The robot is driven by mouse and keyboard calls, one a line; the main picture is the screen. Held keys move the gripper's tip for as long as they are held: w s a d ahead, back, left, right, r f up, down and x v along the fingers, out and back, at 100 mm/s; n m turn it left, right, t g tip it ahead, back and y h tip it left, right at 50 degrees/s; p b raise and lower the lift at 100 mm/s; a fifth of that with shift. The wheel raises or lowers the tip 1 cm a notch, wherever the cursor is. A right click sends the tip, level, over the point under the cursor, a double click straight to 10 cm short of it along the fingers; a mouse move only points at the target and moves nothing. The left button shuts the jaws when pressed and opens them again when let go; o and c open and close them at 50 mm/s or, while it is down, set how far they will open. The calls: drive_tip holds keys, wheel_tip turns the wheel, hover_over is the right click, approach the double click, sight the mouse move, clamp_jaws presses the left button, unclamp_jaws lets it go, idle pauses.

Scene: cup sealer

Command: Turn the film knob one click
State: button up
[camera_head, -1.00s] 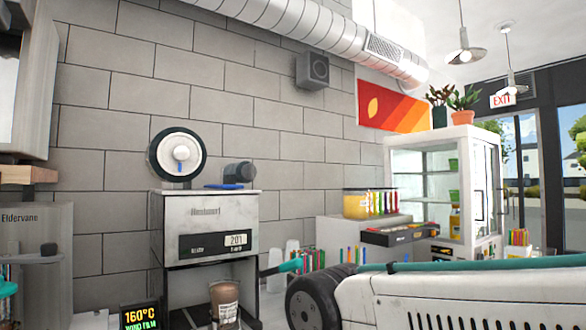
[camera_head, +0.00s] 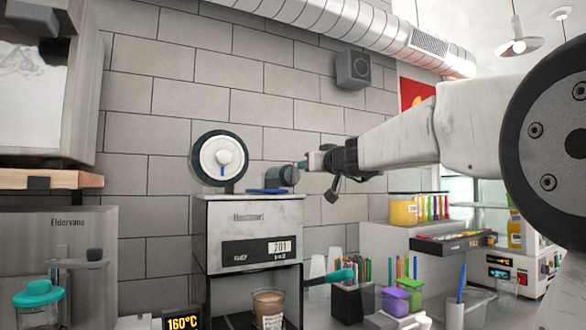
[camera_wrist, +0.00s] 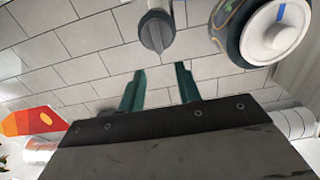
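The film knob (camera_head: 289,176) is a dark grey round knob on top of the cup sealer (camera_head: 254,220), right of the white film reel. In the wrist view the knob (camera_wrist: 155,33) appears at the top centre with its raised grip bar facing me. My gripper (camera_head: 304,163) is just right of the knob in the head view. In the wrist view its two teal fingers (camera_wrist: 159,72) are apart with nothing between them. The knob shows beyond the fingertips, and I cannot tell the exact gap to it. The sealer's display reads 201.
The white film reel (camera_head: 222,162) with a blue mark stands beside the knob and shows in the wrist view (camera_wrist: 272,35). A blue item (camera_head: 264,191) lies on the sealer top. A teal handle (camera_head: 340,276) juts from its right side. A brown cup (camera_head: 268,308) sits below.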

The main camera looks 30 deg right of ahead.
sight(296, 167)
drive_tip(key=w, duration=0.7)
drive_tip(key=shift+w+r, duration=0.1)
drive_tip(key=shift+w, duration=0.25)
clamp_jaws()
